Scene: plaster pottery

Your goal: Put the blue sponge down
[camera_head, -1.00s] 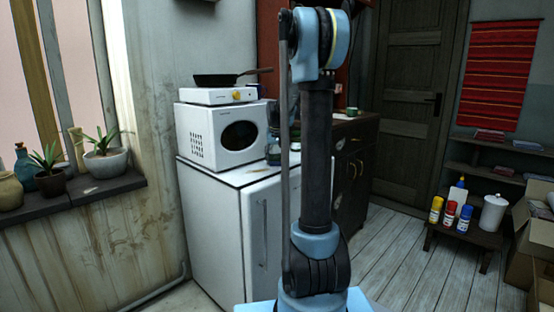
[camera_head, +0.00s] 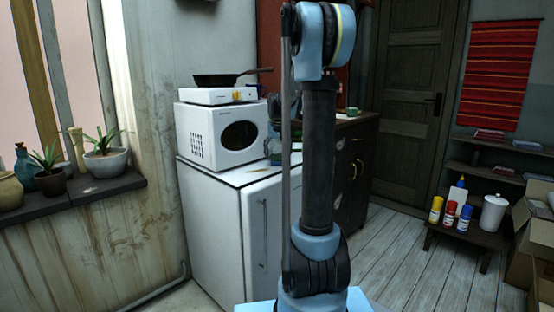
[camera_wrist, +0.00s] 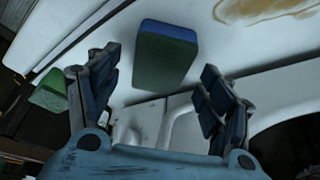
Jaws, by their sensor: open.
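The sponge (camera_wrist: 166,54), blue along one side and green on its broad face, is in the upper middle of the wrist view, against a white surface. My gripper (camera_wrist: 161,68) is open, with one dark blue finger to the left of the sponge and one to its right. Gaps show between the sponge and both fingers, and nothing is held. In the head view my arm hides most of the gripper, and I cannot make out the sponge clearly there.
A white fridge (camera_head: 225,225) carries a white microwave (camera_head: 220,135), with a hot plate (camera_head: 222,96) and a black pan (camera_head: 225,79) on top. A dark cabinet (camera_head: 352,170) stands behind my arm. A green block (camera_wrist: 48,92) lies left in the wrist view.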

